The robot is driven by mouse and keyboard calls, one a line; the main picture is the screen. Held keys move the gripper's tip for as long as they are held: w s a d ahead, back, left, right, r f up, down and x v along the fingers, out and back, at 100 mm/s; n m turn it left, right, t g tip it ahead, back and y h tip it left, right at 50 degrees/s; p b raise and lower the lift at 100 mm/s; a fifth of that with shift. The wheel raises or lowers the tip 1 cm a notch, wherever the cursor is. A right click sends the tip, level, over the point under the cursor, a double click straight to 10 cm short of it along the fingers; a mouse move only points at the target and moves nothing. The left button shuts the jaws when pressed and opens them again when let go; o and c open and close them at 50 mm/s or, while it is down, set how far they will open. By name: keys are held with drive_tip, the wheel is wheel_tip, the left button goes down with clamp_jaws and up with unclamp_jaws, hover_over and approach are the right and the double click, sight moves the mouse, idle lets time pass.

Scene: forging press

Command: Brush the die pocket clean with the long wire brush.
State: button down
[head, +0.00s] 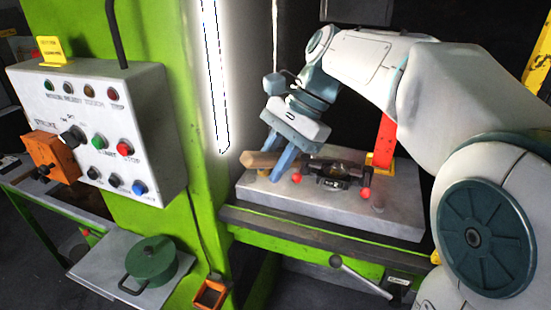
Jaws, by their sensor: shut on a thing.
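My gripper (272,165) points down over the left part of the grey press bed block (330,212). Its blue fingers are shut on the long wire brush. The brush's wooden handle (258,159) sticks out to the left of the fingers. Its dark part seems to run right toward the die, where it is hard to separate from the dark metal. The die (335,182) is a dark fixture on the block. Its pocket is small and partly hidden, so I cannot tell whether the bristles touch it or how clean it is.
Red knobs (365,194) sit beside the die. A red upright (384,142) stands behind it. The green press column (190,235) and white control box (105,125) are at left. A green lidded pot (151,262) stands on a side shelf. A lever (360,276) juts out below the bed.

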drive_tip(key=shift+s, duration=0.2)
drive_tip(key=shift+w, duration=0.2)
drive_tip(key=shift+w+d, duration=0.2)
drive_tip(key=shift+w, duration=0.35)
drive_tip(key=shift+s, duration=0.15)
drive_tip(key=shift+s+a, duration=0.25)
drive_tip(key=shift+s, duration=0.3)
drive_tip(key=shift+w, duration=0.1)
idle(0.3)
drive_tip(key=shift+w+d, duration=0.25)
drive_tip(key=shift+w, duration=0.3)
